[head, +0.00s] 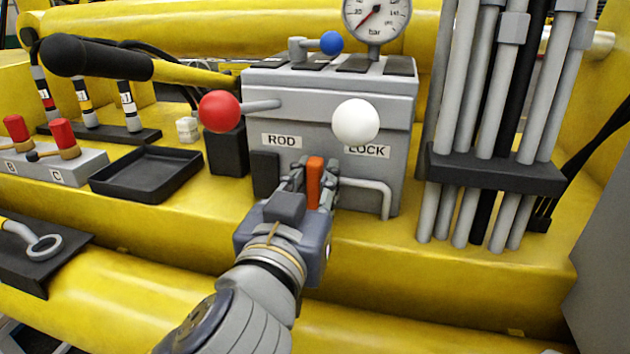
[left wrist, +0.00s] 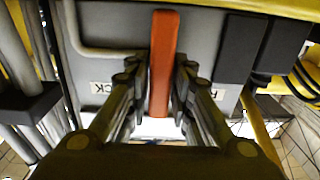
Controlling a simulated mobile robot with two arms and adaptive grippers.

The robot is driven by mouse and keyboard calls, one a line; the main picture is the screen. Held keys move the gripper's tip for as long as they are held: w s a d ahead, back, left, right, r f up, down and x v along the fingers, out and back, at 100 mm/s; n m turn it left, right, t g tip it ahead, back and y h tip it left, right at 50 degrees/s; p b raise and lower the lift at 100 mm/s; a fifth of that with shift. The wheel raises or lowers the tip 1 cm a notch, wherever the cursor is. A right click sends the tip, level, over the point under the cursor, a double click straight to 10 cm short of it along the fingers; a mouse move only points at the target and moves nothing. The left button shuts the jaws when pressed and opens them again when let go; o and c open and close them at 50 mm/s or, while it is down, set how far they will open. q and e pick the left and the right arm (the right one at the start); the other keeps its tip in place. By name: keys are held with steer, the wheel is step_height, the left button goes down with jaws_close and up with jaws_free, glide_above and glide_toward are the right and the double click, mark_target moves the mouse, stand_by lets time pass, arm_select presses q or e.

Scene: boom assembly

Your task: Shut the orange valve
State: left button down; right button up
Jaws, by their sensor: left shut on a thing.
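The orange valve handle (head: 315,181) stands upright on the front of the grey control box (head: 350,113), below and between the ROD and LOCK labels. My left gripper (head: 314,187) comes from below and is shut on the orange handle, one finger on each side. In the left wrist view the orange handle (left wrist: 163,65) runs lengthwise between the fingers of the left gripper (left wrist: 160,95). The valve body behind the handle is hidden. My right gripper is not in view.
A red ball lever (head: 220,111), a white ball lever (head: 356,121) and a blue ball lever (head: 331,43) sit on the box. A grey bent pipe (head: 375,184) is right of the gripper. Grey pipes in a black clamp (head: 495,172) stand further right. A black tray (head: 146,174) lies left.

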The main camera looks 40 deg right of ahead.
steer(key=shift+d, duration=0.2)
arm_select(q)
steer(key=shift+s+d+m, duration=0.1)
steer(key=shift+m, duration=0.6)
steer(key=shift+s+m, duration=0.1)
steer(key=shift+m, duration=0.7)
steer(key=m, duration=0.3)
steer(key=m+p, duration=0.1)
steer(key=m, duration=0.1)
steer(key=shift+s+d+f, duration=0.2)
steer(key=shift+d, duration=0.05)
steer(key=m, duration=0.4)
steer(key=shift+s+d+f, duration=0.1)
steer(key=shift+f, duration=0.1)
steer(key=m, duration=0.3)
steer(key=shift+f+p, duration=0.2)
steer(key=shift+p, duration=0.15)
steer(key=shift+s+f+m, duration=0.1)
steer(key=shift+f+m, duration=0.1)
steer(key=shift+m, duration=1.2)
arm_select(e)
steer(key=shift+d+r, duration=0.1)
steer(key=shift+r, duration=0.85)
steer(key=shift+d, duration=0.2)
